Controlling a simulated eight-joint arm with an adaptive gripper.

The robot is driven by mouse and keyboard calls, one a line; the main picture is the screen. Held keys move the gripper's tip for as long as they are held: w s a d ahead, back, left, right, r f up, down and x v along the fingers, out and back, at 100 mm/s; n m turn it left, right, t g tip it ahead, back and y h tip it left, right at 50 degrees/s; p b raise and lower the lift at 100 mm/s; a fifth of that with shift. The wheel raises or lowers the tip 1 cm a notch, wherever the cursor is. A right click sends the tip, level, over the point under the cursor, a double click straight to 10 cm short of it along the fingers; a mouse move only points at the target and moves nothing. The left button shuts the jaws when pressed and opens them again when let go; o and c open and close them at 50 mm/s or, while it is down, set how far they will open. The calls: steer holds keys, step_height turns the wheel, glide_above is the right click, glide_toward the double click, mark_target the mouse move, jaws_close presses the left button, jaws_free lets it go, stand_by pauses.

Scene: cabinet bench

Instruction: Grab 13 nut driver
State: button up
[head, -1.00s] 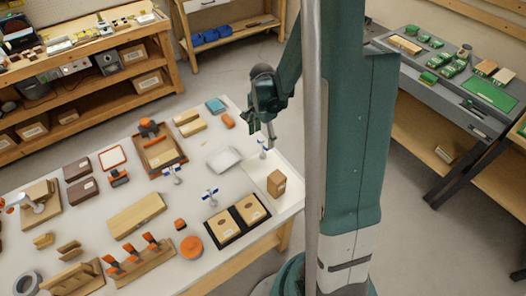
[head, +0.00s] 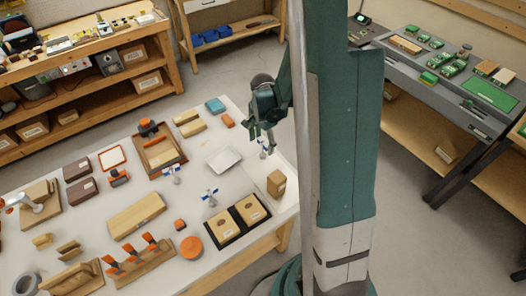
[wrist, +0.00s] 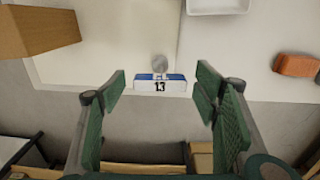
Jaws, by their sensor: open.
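The 13 nut driver (wrist: 160,87) shows in the wrist view, with a blue and white crossbar handle, a "13" label and a round grey part behind it. In the head view, a blue and white handle (head: 264,152) shows just below my gripper (head: 262,138), partly hidden by it. In the wrist view my gripper (wrist: 161,80) is open, with green pads to the left and right of the handle. There are gaps on both sides, and no contact shows. Two similar upright drivers stand to the left in the head view, one farther back (head: 172,173) and one nearer (head: 210,196).
A wooden block (head: 276,183) stands at the bench's right end and also shows at the wrist view's upper left (wrist: 38,32). A white tray (head: 223,159) lies left of my gripper. A black tray with two boxes (head: 237,221) sits at the front edge.

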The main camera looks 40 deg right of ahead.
steer(key=c, duration=1.4)
steer(key=shift+r, duration=0.2)
steer(key=shift+r+p, duration=0.4)
steer(key=shift+r, duration=4.45)
